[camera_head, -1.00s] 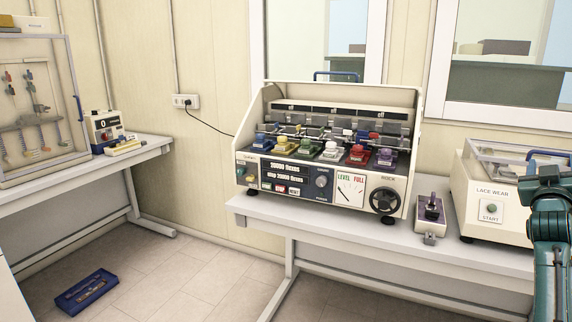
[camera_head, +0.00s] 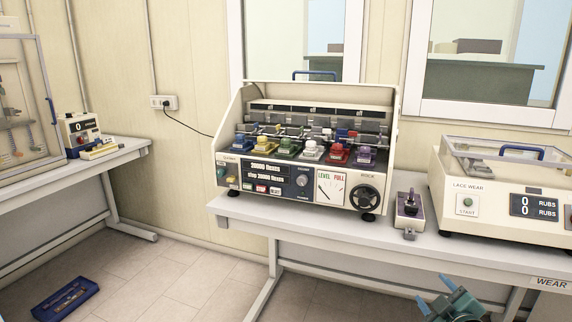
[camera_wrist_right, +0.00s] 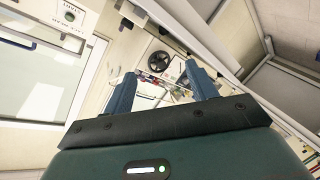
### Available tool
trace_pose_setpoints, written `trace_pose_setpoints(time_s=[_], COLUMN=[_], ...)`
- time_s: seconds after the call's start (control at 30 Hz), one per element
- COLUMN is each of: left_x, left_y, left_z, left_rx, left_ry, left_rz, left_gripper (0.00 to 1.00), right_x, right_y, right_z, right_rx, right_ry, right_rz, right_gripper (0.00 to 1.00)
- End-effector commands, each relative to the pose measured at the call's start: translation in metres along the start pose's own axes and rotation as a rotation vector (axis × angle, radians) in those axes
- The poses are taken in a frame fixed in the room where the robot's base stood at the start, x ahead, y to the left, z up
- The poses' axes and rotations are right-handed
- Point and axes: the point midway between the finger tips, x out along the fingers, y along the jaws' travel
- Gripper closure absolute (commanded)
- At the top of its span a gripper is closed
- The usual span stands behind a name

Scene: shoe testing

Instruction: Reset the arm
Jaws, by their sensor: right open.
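My right gripper (camera_head: 447,297) is at the bottom right of the head view, in front of and below the table edge. In the right wrist view its two blue fingers (camera_wrist_right: 158,92) stand apart with nothing held between them. The wrist view is tilted and looks toward the flex tester and the lace wear machine. My left gripper is in neither view.
A flex tester (camera_head: 305,150) with several coloured shoes stands on the white table (camera_head: 300,227). Right of it are a small switch box (camera_head: 409,212) and the lace wear machine (camera_head: 480,200). A blue tray (camera_head: 66,298) lies on the floor at left.

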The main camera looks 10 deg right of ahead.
Motion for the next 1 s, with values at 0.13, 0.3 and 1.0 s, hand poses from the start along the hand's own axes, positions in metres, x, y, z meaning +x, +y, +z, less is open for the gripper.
trace_pose_setpoints(time_s=[0.13,0.3,1.0], left_x=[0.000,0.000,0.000], left_y=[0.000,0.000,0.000], left_z=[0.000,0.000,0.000], left_rx=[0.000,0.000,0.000], left_ry=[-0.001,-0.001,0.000], left_rz=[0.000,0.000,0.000], left_gripper=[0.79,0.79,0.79], right_x=[-0.051,-0.109,-0.218], right_y=[-0.100,-0.173,-0.307], right_z=[0.031,0.052,0.018], right_rx=[0.031,0.078,0.497], right_ry=[-0.054,-0.109,-0.235], right_rz=[-0.226,-0.410,-0.603], right_gripper=[0.43,0.43,0.43])
